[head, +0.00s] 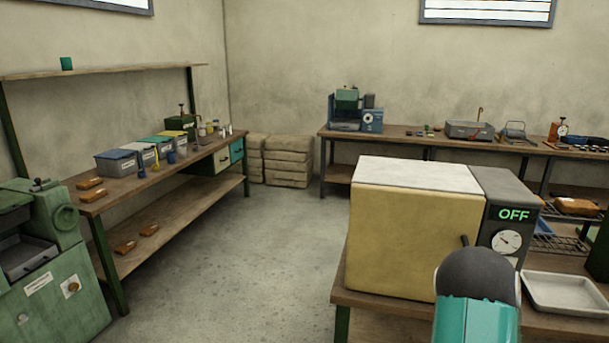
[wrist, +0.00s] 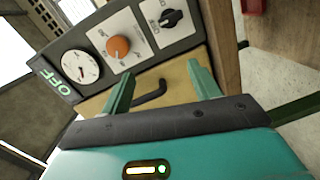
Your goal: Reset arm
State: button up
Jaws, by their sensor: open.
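My gripper (wrist: 162,95) shows in the wrist view with its two green fingers spread apart and nothing between them. Beyond the fingers is the front of a yellow oven-like box (head: 405,235) with a dark handle (wrist: 149,94). Its grey control panel (wrist: 125,45) has a dial gauge, an orange knob, a black switch and a lit OFF display. In the head view, a teal and black part of my arm (head: 477,310) stands in front of the box's right side. The gripper's fingers are not visible there.
The box sits on a wooden bench, with a white tray (head: 567,294) to its right. A long workbench (head: 135,182) with bins runs along the left wall. A green machine (head: 45,265) stands at the lower left. The concrete floor (head: 240,260) between is clear.

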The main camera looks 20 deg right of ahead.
jog(key=w+a+r+m+g+y, duration=0.2)
jog(key=w+a+r+m, duration=0.35)
jog(key=a+r, duration=0.55)
jog(key=s+a+r+m+g+y, duration=0.1)
jog(key=a+r+y, duration=0.1)
jog(key=a, duration=0.6)
jog(key=a+r+m+g+y, duration=0.1)
jog(key=a+r, duration=0.2)
jog(key=a, duration=0.5)
jog(key=s+a+r+g+y, duration=0.2)
jog(key=s+a, duration=0.7)
jog(key=a, duration=0.2)
jog(key=s+a+r+m+g+y, duration=0.1)
jog(key=s+a+r+g+y, duration=0.1)
jog(key=s+a, duration=0.8)
jog(key=shift+s+a+y, duration=0.3)
jog(key=shift+a+y, duration=0.05)
jog(key=shift+y, duration=0.05)
